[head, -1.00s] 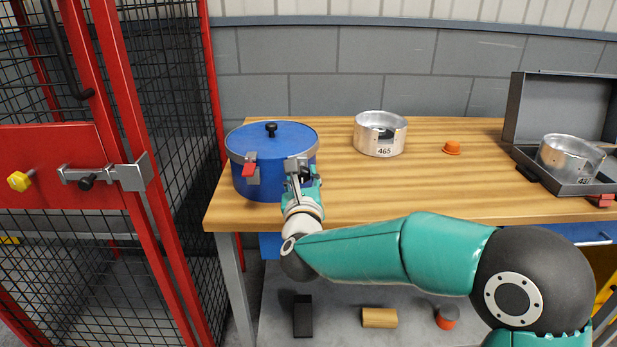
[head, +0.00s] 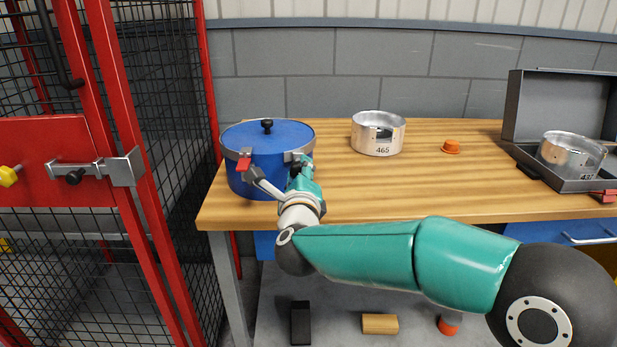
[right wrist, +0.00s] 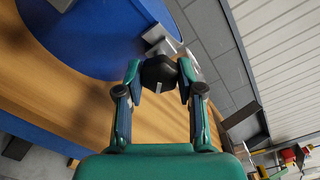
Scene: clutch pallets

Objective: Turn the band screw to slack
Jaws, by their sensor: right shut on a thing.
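The blue drum (head: 268,183) stands at the left front of the bench, its lid (head: 250,131) on and a grey metal band around its rim. A red tab (head: 244,164) sits on the band. My right gripper (head: 301,168) is at the band's right bracket (head: 292,156). In the right wrist view, both fingers of my right gripper (right wrist: 159,78) press on the sides of the black band screw knob (right wrist: 158,70). The screw's shaft is mostly hidden behind the knob. My left gripper is not in view.
A silver ring housing marked 465 (head: 378,145) and an orange cap (head: 451,146) stand on the bench (head: 420,190). An open grey case (head: 560,110) holds another silver housing (head: 571,150) at right. A red mesh cage (head: 110,120) stands close on the left.

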